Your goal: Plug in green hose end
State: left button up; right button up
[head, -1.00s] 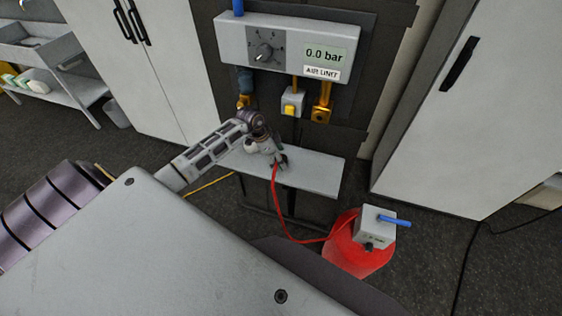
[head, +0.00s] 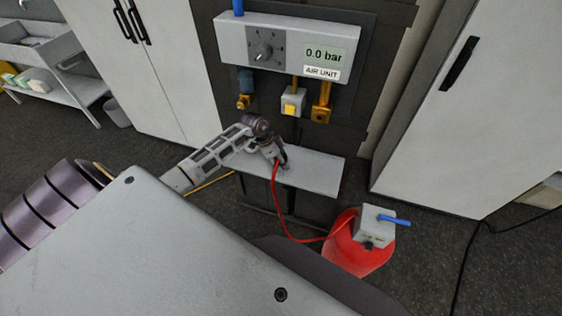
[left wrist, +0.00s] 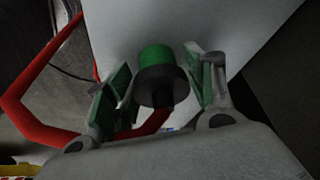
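The green hose end (left wrist: 156,58) has a green tip and a black collar. In the left wrist view it sits between the padded fingers of my left gripper (left wrist: 164,84), which close in on both sides of the collar. My left gripper (head: 279,161) is low over the grey shelf (head: 315,172) in the head view, where the arm hides most of the hose end. The red hose (head: 281,216) runs from it down over the shelf's front. The air unit (head: 285,43) above reads 0.0 bar and has brass fittings (head: 321,114) underneath. My right gripper is out of view.
A yellow button (head: 290,109) is between the fittings. White cabinets (head: 480,110) flank the unit. The shelf's right part is clear.

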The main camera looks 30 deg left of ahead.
aim_at(286, 158)
pick_arm(q)
jog(key=c, duration=0.5)
jog(key=shift+s+r, duration=0.1)
jog(key=shift+r, duration=0.1)
jog(key=shift+r, duration=0.15)
notch_tip(286, 158, up, 6)
jog(key=shift+b, duration=0.6)
jog(key=shift+s+r, duration=0.15)
jog(key=shift+s, duration=0.1)
jog(key=s+d+b, duration=0.1)
jog(key=s+d, duration=0.1)
jog(key=s, duration=0.7)
jog(key=s+d+b, duration=0.1)
jog(key=s+d, duration=0.1)
jog(key=s, duration=0.7)
jog(key=shift+s+d, duration=0.3)
jog(key=shift+s, duration=0.05)
jog(key=shift+s, duration=0.1)
